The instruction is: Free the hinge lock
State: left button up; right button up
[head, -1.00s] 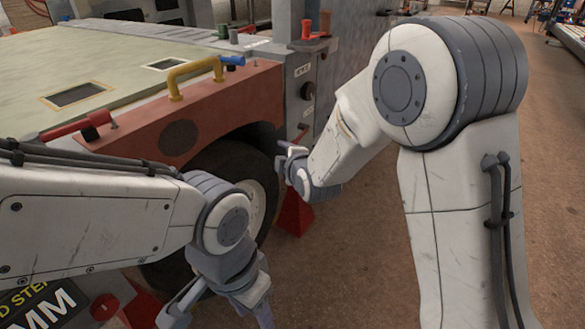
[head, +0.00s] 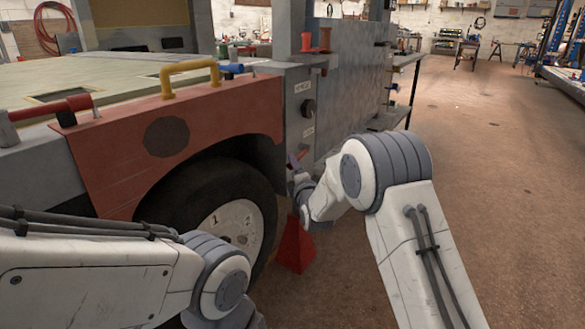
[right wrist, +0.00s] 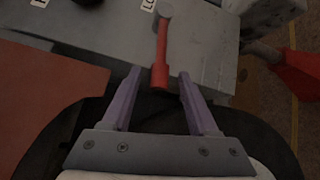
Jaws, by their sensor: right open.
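In the head view the lever (head: 301,155) is small and partly hidden by my right gripper (head: 295,166), low on the grey panel beside the wheel. My left wrist shows at the bottom of the head view; its fingers are out of frame.
The wheel (head: 235,230) and a red chock (head: 296,245) stand below. A knob (head: 308,108) is on the grey panel. The floor at right (head: 490,190) is clear.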

jog(key=shift+w+a, duration=0.25)
jog(key=shift+w, duration=1.05)
grip_shut()
dwell(0.5)
